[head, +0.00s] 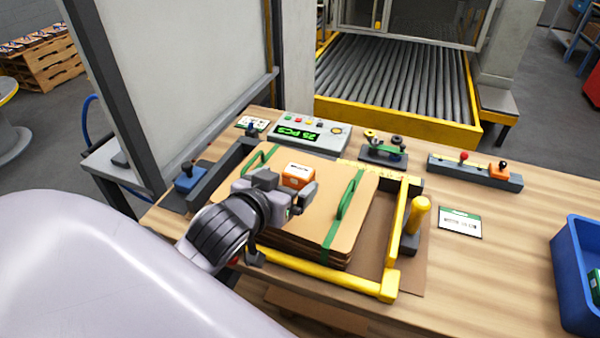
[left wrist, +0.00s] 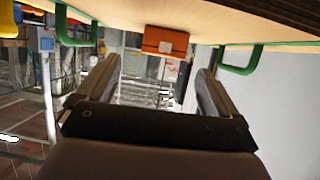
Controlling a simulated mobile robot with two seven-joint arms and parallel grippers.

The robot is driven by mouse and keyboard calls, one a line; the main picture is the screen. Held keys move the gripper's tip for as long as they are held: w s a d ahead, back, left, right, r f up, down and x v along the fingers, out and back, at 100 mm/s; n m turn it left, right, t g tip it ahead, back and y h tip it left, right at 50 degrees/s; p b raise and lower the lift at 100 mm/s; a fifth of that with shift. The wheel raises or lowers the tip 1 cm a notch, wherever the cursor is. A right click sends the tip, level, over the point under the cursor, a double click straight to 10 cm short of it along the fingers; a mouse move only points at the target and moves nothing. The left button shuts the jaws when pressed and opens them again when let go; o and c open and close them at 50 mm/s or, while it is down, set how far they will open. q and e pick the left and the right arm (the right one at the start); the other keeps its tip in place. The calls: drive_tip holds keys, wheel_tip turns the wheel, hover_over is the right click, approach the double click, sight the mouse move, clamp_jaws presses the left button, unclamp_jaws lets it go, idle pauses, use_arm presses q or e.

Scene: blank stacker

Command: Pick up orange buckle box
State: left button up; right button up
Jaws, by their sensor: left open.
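The orange buckle box (head: 299,175) has a white label on top and sits on the stack of brown cardboard sheets (head: 330,225). In the left wrist view the orange buckle box (left wrist: 165,41) is at the top centre, beyond the fingertips. My left gripper (head: 288,184) is open and empty, low over the stack just on the near side of the box. In the left wrist view the left gripper (left wrist: 159,66) has its two fingers spread wider than the box, with a gap visible to it. The lower near side of the box is hidden. My right gripper is not in view.
Green straps with raised handles (head: 345,198) cross the stack on both sides of the box. A yellow frame (head: 393,245) with an upright handle (head: 420,213) stands at right. A control panel (head: 309,134) is behind. A blue bin (head: 577,275) stands at far right.

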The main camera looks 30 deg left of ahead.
sight(296, 173)
use_arm(q)
drive_tip(key=shift+a+x, duration=0.2)
drive_tip(key=shift+x, duration=2.3)
drive_tip(key=c, duration=1.2)
